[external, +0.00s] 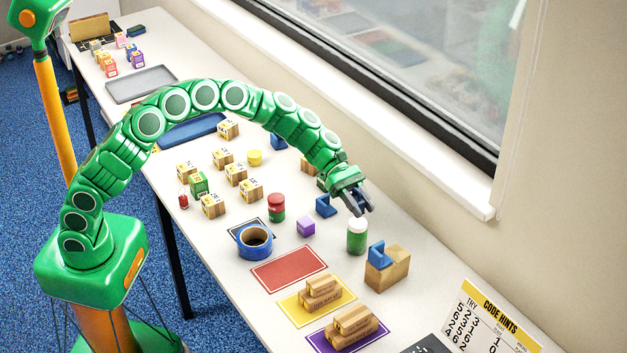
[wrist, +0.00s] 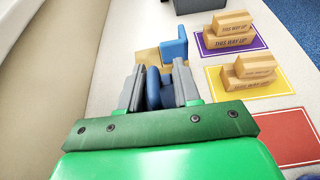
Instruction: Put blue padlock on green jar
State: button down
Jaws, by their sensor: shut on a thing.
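My gripper (external: 362,204) is shut on a dark blue thing, which looks like the blue padlock (wrist: 153,88) and shows between the fingers in the wrist view. The fingers hide much of its shape. In the external view my gripper is in the air just above a green jar with a white lid (external: 357,238). I cannot tell whether the padlock touches the lid. That jar stands upright on the table and is not visible in the wrist view. Another green jar, with a red lid (external: 276,208), stands further left.
A wooden block with a blue piece on it (external: 387,272) stands close right of the white-lidded jar. A blue bracket (external: 325,207) and purple cube (external: 306,226) are to its left. A blue tape roll (external: 255,243) and red mat (external: 289,270) lie nearer. The window wall runs behind.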

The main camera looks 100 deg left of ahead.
aim_at(363, 226)
jog(key=shift+w+a+f, duration=0.1)
jog(key=shift+w+f, duration=0.35)
jog(key=shift+f, duration=1.55)
jog(key=c, duration=0.8)
grip_release()
jog(key=shift+f, duration=0.1)
jog(key=v, duration=1.2)
